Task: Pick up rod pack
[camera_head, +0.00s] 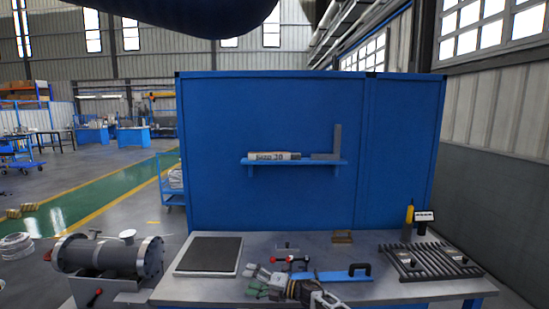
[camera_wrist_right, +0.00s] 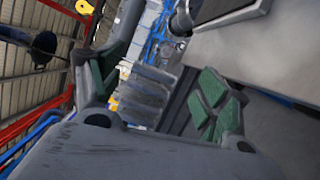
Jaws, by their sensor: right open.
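The rod pack (camera_head: 273,156) is a light, long pack with dark lettering that reads "Size 20". It lies on its side on a small blue shelf (camera_head: 300,162) on the blue panel behind the table. A grey angle piece (camera_head: 335,145) stands on the shelf at its right end. My right gripper (camera_head: 252,281) is low over the table's front part, well below and in front of the shelf. It is open and empty. Its green-padded fingers stand apart in the right wrist view (camera_wrist_right: 155,92), where I cannot make out the pack. My left gripper is not in view.
The table (camera_head: 210,288) carries a dark plate (camera_head: 209,255) at left, a blue bar with a black handle (camera_head: 335,275), a slatted grate (camera_head: 430,262) and a yellow-handled tool (camera_head: 409,216). A flanged grey shell (camera_head: 108,257) stands left of the table. Space before the shelf is clear.

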